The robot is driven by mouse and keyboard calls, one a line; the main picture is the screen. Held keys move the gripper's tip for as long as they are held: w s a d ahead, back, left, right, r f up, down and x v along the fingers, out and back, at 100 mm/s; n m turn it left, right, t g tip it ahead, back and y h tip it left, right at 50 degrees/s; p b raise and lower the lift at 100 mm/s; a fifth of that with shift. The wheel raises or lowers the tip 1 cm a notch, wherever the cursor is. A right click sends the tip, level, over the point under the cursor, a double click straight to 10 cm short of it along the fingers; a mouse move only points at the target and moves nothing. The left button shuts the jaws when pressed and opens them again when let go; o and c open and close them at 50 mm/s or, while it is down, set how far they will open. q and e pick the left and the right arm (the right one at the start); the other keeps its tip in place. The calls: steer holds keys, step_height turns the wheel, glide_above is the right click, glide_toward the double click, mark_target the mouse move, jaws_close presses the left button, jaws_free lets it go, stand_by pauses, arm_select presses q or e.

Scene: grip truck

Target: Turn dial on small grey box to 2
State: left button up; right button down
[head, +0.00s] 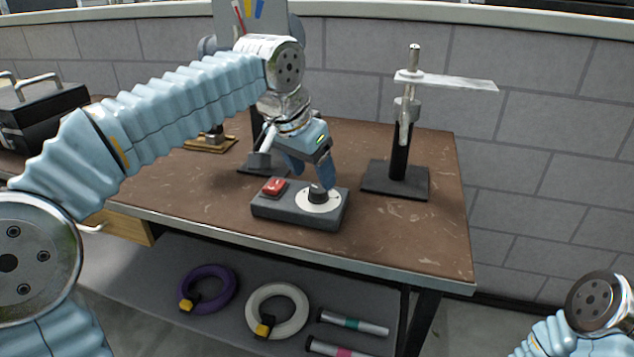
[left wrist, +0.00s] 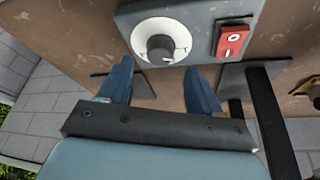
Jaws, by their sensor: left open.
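The small grey box (head: 275,211) sits on the brown table near its front edge. It has a red rocker switch (head: 274,187) on its left and a dark dial (head: 319,194) on a white round plate on its right. In the left wrist view the dial (left wrist: 160,47) and the red switch (left wrist: 233,39) show near the top. My left gripper (head: 311,178) is open and empty, just behind and above the dial. Its two blue fingers (left wrist: 160,88) point toward the dial, apart from it in that view. The dial's number marks are too small to read. My right gripper is not in view.
A stand with a metal arm (head: 399,170) stands right of the box. Another dark-based stand (head: 262,163) is behind it. The brown table (head: 400,235) is clear at the front right. Purple and white rings (head: 276,311) and tubes lie on the lower shelf.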

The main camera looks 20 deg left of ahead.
mark_target(318, 188)
arm_select(q)
steer(key=shift+x, duration=2.05)
steer(key=c, duration=1)
steer(key=shift+c, duration=0.2)
steer(key=shift+m, duration=0.4)
steer(key=m, duration=0.2)
steer(key=m+g+h, duration=0.1)
steer(key=shift+a+m+h, duration=0.1)
steer(key=shift+m+h, duration=0.2)
steer(key=shift+m, duration=0.1)
steer(key=shift+w+m+g+h, duration=0.1)
steer(key=shift+m+g+h, duration=0.2)
steer(key=shift+m, duration=0.75)
steer(key=shift+w+m+g+h, duration=0.1)
steer(key=shift+m+g, duration=0.3)
steer(key=shift+m, duration=0.65)
